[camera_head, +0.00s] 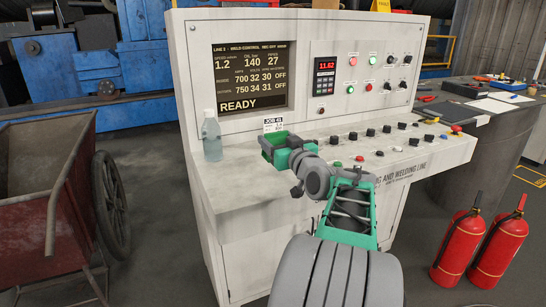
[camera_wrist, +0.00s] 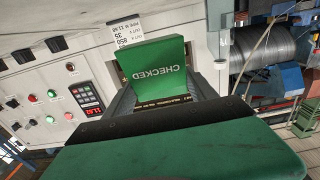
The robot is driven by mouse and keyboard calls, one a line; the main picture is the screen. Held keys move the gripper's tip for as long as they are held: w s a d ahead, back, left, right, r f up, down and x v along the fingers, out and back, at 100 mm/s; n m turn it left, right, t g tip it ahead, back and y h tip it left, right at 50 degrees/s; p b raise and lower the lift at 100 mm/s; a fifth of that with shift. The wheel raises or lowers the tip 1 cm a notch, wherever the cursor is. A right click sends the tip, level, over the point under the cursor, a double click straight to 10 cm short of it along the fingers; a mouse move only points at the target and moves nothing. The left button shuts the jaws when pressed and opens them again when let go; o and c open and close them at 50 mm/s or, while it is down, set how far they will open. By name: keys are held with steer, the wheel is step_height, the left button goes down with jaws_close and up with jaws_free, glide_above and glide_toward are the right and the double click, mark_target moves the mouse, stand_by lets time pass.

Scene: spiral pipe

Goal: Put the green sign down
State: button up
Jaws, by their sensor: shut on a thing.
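The green sign (camera_wrist: 158,72) reads CHECKED, upside down in the wrist view. It sits between the grey fingers of my gripper, which is shut on it. In the head view, my gripper (camera_head: 270,150) is over the left part of the console's sloping ledge. The sign is hard to separate there from the green parts of my gripper. I cannot tell whether the sign touches the ledge. A white card marked JOB 41 (camera_head: 273,124) shows right behind my gripper, and a white card (camera_wrist: 128,30) also shows behind the sign in the wrist view.
The white console (camera_head: 245,190) has a bottle (camera_head: 212,138) at its ledge's left end and several knobs and buttons (camera_head: 387,129) to the right. Two red extinguishers (camera_head: 478,245) stand at the right. A red cart (camera_head: 35,205) is at the left. Bare ledge lies left of my gripper.

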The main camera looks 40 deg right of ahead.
steer(key=shift+w+a+f, duration=0.1)
steer(key=shift+w+f, duration=0.2)
steer(key=shift+f, duration=0.1)
steer(key=f, duration=0.3)
steer(key=shift+w+a+b, duration=0.1)
steer(key=shift+w+b, duration=0.2)
steer(key=shift+b, duration=0.1)
steer(key=shift+f, duration=0.3)
steer(key=shift+f, duration=0.2)
steer(key=o, duration=1.3)
steer(key=shift+r, duration=0.1)
steer(key=shift+o, duration=0.2)
